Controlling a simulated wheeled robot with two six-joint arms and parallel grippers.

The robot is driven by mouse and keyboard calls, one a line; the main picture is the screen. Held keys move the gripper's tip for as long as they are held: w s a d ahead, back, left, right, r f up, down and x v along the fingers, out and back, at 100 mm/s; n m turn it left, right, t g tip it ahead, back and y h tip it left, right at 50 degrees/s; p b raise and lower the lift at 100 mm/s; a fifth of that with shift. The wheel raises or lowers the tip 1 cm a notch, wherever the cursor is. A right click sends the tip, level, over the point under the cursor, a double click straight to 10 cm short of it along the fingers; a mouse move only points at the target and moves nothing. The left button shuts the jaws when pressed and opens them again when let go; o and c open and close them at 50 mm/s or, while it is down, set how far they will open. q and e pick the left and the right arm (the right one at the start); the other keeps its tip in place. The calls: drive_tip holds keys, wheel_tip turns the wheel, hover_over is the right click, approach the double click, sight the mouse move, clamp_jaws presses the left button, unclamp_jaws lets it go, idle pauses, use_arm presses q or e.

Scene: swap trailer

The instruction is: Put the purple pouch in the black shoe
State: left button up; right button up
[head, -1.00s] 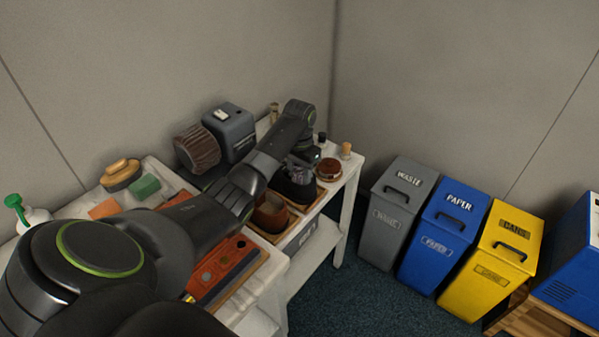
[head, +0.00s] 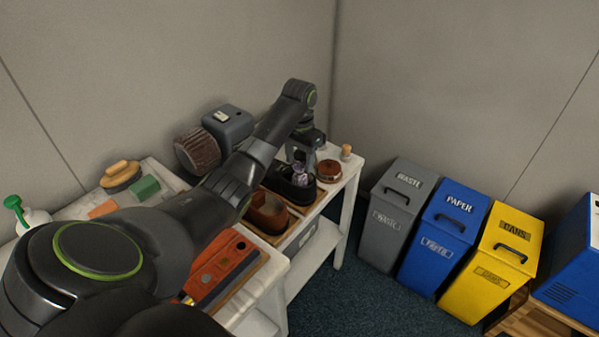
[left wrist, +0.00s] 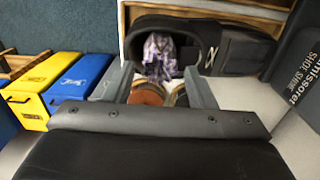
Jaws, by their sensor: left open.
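The black shoe (head: 287,185) stands on a wooden tray near the right end of the white table. The purple pouch (head: 299,172) sits in the shoe's opening, and its top shows above the rim. In the left wrist view the patterned pouch (left wrist: 160,55) lies inside the opening of the black shoe (left wrist: 235,55). My left gripper (head: 301,160) is above the shoe with its fingers pointing down. In the left wrist view its two fingers are spread apart, with nothing held between them. My right gripper is not in view.
A brown shoe (head: 268,212) stands beside the black one. A round brown tin (head: 329,170) and a small cork-coloured bottle (head: 346,152) are at the table's right end. A shoe-shine machine (head: 228,127) is behind. Grey, blue and yellow bins (head: 445,235) stand on the floor.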

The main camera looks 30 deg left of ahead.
use_arm(q)
wheel_tip(320, 180, up, 6)
drive_tip(key=shift+f+p, duration=0.2)
drive_tip(key=shift+p, duration=0.75)
drive_tip(key=shift+r+p, duration=0.45)
drive_tip(key=shift+p, duration=0.05)
drive_tip(key=shift+f, duration=0.1)
